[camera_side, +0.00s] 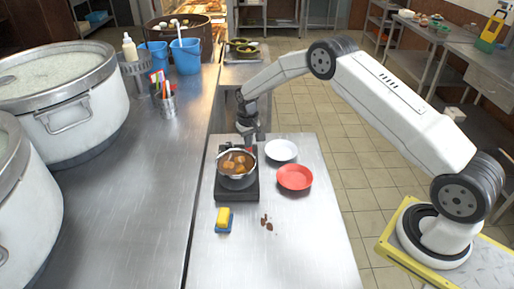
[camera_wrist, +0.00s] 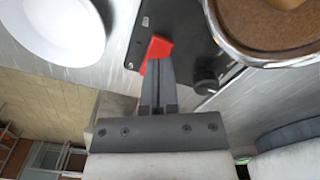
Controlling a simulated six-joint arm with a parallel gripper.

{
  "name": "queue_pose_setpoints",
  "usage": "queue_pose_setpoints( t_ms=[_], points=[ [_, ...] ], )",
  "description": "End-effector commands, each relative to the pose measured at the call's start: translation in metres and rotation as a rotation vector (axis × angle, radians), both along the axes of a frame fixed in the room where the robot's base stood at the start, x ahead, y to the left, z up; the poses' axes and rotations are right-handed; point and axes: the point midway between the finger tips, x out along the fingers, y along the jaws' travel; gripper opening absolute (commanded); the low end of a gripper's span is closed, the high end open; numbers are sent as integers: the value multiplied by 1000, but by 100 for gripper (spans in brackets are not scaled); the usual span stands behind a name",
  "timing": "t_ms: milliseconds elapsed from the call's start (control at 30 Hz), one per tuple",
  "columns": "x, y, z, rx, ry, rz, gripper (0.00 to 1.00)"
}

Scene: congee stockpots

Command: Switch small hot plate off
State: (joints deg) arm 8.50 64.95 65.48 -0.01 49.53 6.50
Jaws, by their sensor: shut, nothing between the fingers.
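The small hot plate (camera_side: 222,191) is a dark, flat unit on the metal table, with a pot of brown soup (camera_side: 237,182) on it. In the wrist view the black hot plate (camera_wrist: 185,18) shows a red switch-like part (camera_wrist: 158,47) near its edge and a dark round knob (camera_wrist: 205,87) to the right. My gripper (camera_wrist: 157,66) is shut and empty, its fingertips overlapping the red part in view; I cannot tell whether they touch it. In the side view my gripper (camera_side: 249,138) is at the far end of the hot plate, partly hidden.
A white plate (camera_side: 281,150) and a red plate (camera_side: 295,177) lie right of the hot plate. A yellow and blue sponge (camera_side: 223,219) and brown spots (camera_side: 266,222) are in front. Large stockpots (camera_side: 82,118) stand on the left counter. The table's near part is clear.

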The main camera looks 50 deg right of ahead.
Motion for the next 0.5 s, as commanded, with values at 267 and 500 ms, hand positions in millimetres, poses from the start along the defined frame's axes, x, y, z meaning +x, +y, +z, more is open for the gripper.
queue_pose_setpoints(
  t_ms=[267, 500],
  points=[
    [0, 0, 17, 0, 0, 0, 0],
    [0, 0, 30, 0, -1, 0, 0]
  ],
)
